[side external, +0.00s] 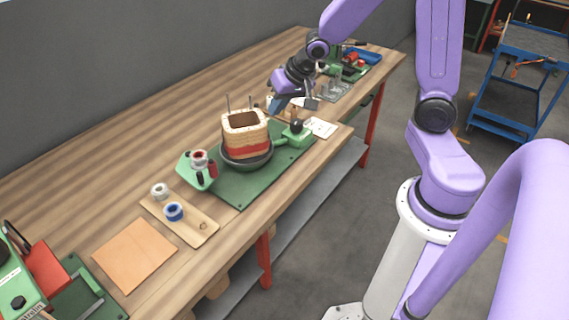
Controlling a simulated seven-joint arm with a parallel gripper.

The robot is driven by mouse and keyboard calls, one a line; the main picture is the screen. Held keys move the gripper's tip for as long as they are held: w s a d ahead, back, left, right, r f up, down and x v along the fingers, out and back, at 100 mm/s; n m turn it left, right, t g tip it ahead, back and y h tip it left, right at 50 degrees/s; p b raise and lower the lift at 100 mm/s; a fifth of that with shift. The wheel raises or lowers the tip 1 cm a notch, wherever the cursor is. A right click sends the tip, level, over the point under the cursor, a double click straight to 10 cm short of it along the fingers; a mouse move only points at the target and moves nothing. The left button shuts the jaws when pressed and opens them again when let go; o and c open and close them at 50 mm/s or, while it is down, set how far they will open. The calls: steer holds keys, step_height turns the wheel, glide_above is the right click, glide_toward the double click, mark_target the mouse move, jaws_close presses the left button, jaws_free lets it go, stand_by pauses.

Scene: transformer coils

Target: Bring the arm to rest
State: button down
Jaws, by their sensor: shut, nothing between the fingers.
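My purple arm reaches in from the upper right over the wooden workbench (125,172). My gripper (273,104) hangs above the bench, just behind and to the right of the coil. Its fingertips are small in this view, and I see nothing held in them. The transformer coil (245,137) is a tan and red block with a square opening. It stands upright on a dark round plate (247,161) on a green base (240,186), with thin posts rising by its top. The gripper appears apart from the coil.
A wooden board (195,228) with tape rolls and an orange sheet (134,255) lie at the near left. Green and red equipment (40,275) stands at the lower left corner. Small tools and a blue tray (363,54) lie at the far end. The back left bench is clear.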

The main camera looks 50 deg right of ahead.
steer(key=s+a+r+n+g, duration=0.2)
steer(key=s+a+n, duration=0.2)
steer(key=s+n, duration=0.4)
steer(key=s+a+r+n+g, duration=0.2)
steer(key=s+n, duration=0.7)
steer(key=s, duration=0.8)
steer(key=shift+s+a+g, duration=0.4)
steer(key=shift+a+g, duration=0.4)
steer(key=shift+a, duration=0.3)
